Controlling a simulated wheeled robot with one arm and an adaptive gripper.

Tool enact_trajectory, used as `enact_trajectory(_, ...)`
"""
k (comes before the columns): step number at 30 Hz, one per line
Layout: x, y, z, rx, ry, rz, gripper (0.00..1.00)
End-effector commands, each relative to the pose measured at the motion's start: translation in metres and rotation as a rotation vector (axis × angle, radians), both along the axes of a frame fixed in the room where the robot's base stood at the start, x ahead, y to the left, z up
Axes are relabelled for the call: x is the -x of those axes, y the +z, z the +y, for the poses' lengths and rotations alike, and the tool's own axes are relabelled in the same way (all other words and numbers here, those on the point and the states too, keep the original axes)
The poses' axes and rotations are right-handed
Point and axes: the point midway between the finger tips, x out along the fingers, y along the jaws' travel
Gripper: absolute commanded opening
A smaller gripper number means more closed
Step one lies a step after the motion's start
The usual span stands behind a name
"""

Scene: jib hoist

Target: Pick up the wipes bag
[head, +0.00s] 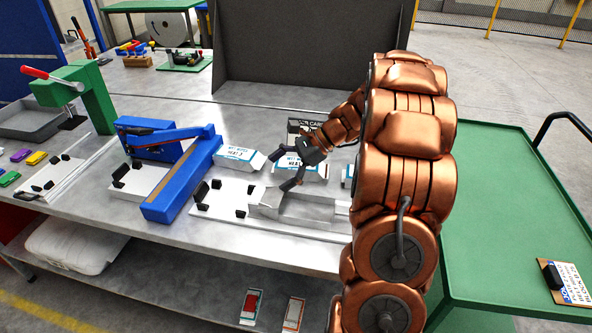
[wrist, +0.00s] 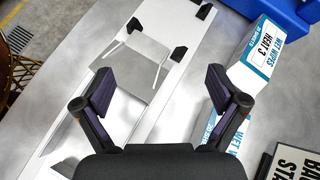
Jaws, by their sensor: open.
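White wipes bags with blue lettering lie in a row on the grey bench. In the head view one bag (head: 240,157) is left of my gripper (head: 284,170), and another bag (head: 312,171) is just behind and partly hidden by it. A third is mostly hidden by my arm. In the wrist view, my gripper (wrist: 160,85) is open and empty. One bag (wrist: 262,55), reading "WET WIPES HEAT 3", lies right of the right finger. Another bag (wrist: 234,137) is partly covered by that finger. Nothing is between the fingers except the grey tray and white plate below.
A grey tray (head: 312,207) sits on a white plate with black posts below my gripper. A blue sealer-like device (head: 182,178) stands to the left, and a green press (head: 88,95) farther left. A dark upright panel (head: 300,45) is behind. A green cart (head: 500,200) is at the right.

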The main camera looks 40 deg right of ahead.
Motion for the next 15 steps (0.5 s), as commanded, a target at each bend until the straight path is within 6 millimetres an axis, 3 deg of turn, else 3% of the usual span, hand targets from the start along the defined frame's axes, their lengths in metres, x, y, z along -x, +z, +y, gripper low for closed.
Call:
enact_trajectory(3, -0.013, -0.012, -0.043, -0.077, -0.125, 0.009, 0.96)
enact_trajectory(9, -0.024, -0.028, -0.108, -0.198, -0.305, 0.014, 0.96)
enact_trajectory(15, -0.025, -0.038, -0.148, -0.275, -0.410, 0.012, 0.96)
